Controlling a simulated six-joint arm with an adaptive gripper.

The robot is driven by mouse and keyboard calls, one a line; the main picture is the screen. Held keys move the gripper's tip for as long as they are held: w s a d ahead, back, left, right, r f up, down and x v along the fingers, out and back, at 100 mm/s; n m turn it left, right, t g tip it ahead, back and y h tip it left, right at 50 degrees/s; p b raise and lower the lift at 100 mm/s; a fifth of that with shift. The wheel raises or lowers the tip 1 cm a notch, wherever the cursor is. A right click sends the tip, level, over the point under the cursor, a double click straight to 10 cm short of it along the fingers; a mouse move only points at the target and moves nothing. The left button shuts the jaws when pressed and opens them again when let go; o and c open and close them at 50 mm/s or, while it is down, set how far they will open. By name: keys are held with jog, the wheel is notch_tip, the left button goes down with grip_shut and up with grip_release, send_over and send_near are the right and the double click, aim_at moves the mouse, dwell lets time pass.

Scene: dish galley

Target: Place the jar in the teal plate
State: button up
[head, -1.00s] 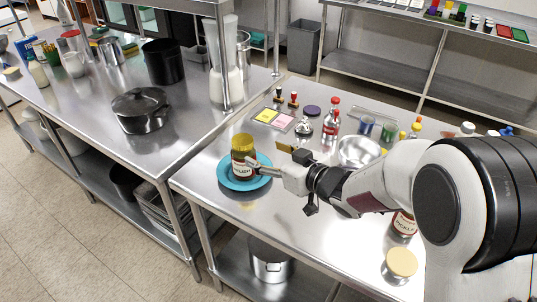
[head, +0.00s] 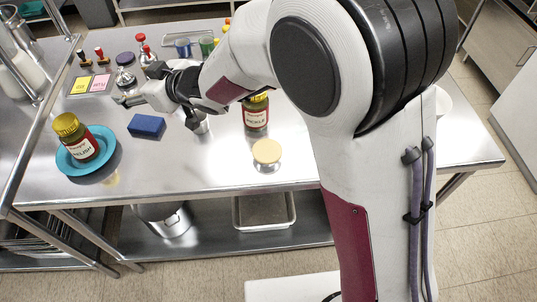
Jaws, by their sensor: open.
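The jar (head: 76,142) has a gold lid and a label that reads like relish. It stands in the teal plate (head: 66,166) at the left of the steel table and looks upright, allowing for the camera's slant. My gripper (head: 122,99) is open and empty, up and to the right of the jar and clear of it. A second gold-lidded jar (head: 256,117), with a pickle label, stands farther right, partly behind my arm.
A blue block (head: 147,126) lies between the plate and the second jar. A tan-lidded container (head: 267,153) stands near the front edge. Stamps, yellow and pink pads (head: 91,84), a bell and bottles stand at the back.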

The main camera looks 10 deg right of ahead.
jog(key=s+d+r+m+t+h, duration=0.1)
jog(key=d+r+m+h, duration=0.15)
jog(key=d, duration=0.75)
jog(key=s+d+r+m+h, duration=0.2)
jog(key=d+h, duration=0.1)
jog(key=d, duration=0.6)
jog(key=s+d+r+m+t+h, duration=0.1)
jog(key=d+r+m+h, duration=0.15)
jog(key=d, duration=0.75)
jog(key=s+d+f+m+g+h, duration=0.1)
jog(key=s+d, duration=0.3)
jog(key=s, duration=0.4)
jog(key=s+d+f+m+g+h, duration=0.1)
jog(key=s+d, duration=0.3)
jog(key=s, duration=0.5)
jog(key=s+d+f+m+g, duration=0.2)
jog(key=s+d, duration=0.2)
jog(key=s, duration=0.4)
jog(key=shift+s+m+g+h, duration=0.3)
jog(key=shift+s+g+h, duration=0.1)
